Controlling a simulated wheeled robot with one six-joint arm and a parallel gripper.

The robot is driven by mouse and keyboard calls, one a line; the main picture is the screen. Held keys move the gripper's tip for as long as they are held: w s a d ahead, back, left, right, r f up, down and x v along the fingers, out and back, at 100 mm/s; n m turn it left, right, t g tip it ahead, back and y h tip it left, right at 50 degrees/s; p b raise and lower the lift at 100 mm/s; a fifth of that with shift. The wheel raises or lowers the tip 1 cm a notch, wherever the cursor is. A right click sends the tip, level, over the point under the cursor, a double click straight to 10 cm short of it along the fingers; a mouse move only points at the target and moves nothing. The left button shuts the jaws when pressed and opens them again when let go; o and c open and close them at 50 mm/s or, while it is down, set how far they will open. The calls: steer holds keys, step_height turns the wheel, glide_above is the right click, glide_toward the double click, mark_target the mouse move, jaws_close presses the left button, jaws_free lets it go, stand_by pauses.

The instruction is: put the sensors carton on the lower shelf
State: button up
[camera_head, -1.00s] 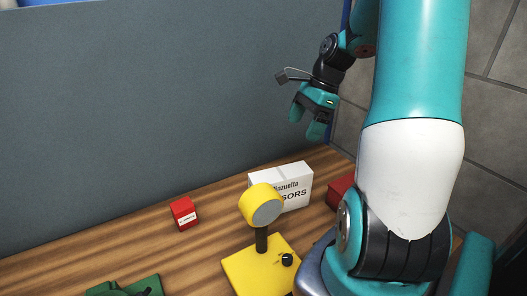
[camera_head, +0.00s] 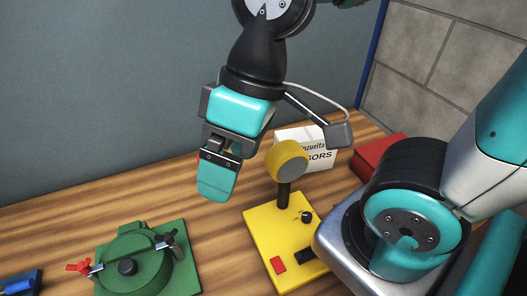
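The white sensors carton (camera_head: 318,158) stands on the wooden worktop at the back, near the wall. Its left part is hidden behind the yellow device's round head. My gripper (camera_head: 216,180) hangs pointing down over the worktop, left of the carton and apart from it. I see its fingers edge-on, one in front of the other, so the gap between them is hidden. No shelf can be made out in this view.
A yellow device (camera_head: 285,235) with a round head on a post stands in front of the carton. A red box (camera_head: 380,155) lies right of the carton. A green fixture (camera_head: 145,262) and a blue object (camera_head: 20,283) are at lower left. A grey panel (camera_head: 110,90) rises behind.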

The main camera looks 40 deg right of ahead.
steer(key=w+d+f+m+h+b, duration=0.3)
steer(key=w+d+f+m+h, duration=0.2)
steer(key=w+d+m, duration=0.5)
steer(key=m+g+h+b, duration=0.45)
steer(key=m+h, duration=0.25)
steer(key=m, duration=1.3)
glide_toward(307, 133)
steer(key=shift+t, duration=0.35)
steer(key=s+d+f, duration=0.2)
steer(key=shift+s+d+f+b, duration=0.1)
steer(key=shift+s+f+b, duration=0.05)
steer(key=shift+f+b, duration=0.15)
steer(key=shift+w+p+x, duration=0.2)
steer(key=shift+p+x, duration=0.55)
steer(key=shift+x, duration=2.5)
jaws_close()
